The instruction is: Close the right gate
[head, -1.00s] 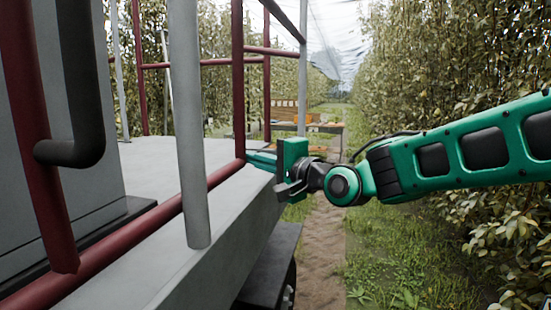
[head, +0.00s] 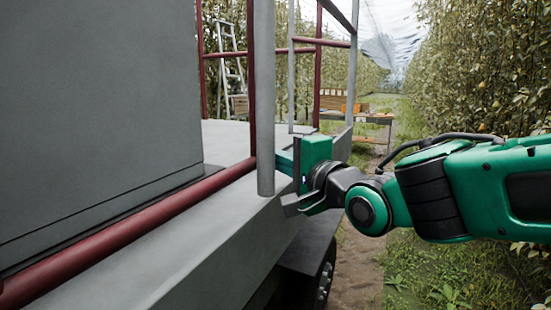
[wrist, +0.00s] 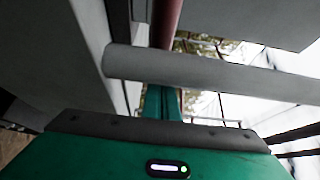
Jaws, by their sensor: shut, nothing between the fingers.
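The gate is a red tube frame on the grey platform, with a long low rail (head: 120,228) and an upright post (head: 252,70). A thick grey post (head: 264,100) stands just right of the red upright at the platform edge. My green gripper (head: 286,162) is shut and empty, with its fingertips partly hidden behind the grey post, near the foot of the red upright. In the wrist view the shut fingers (wrist: 162,103) point toward the red tube (wrist: 166,25), and the grey post (wrist: 210,75) crosses in front of them. I cannot tell whether they touch.
A large grey box (head: 90,90) fills the left of the platform (head: 215,235). A wheel (head: 322,275) shows below the platform. More red and grey rails (head: 335,42) stand farther back. Grass and a dirt track lie to the right, beside a tree row (head: 480,70).

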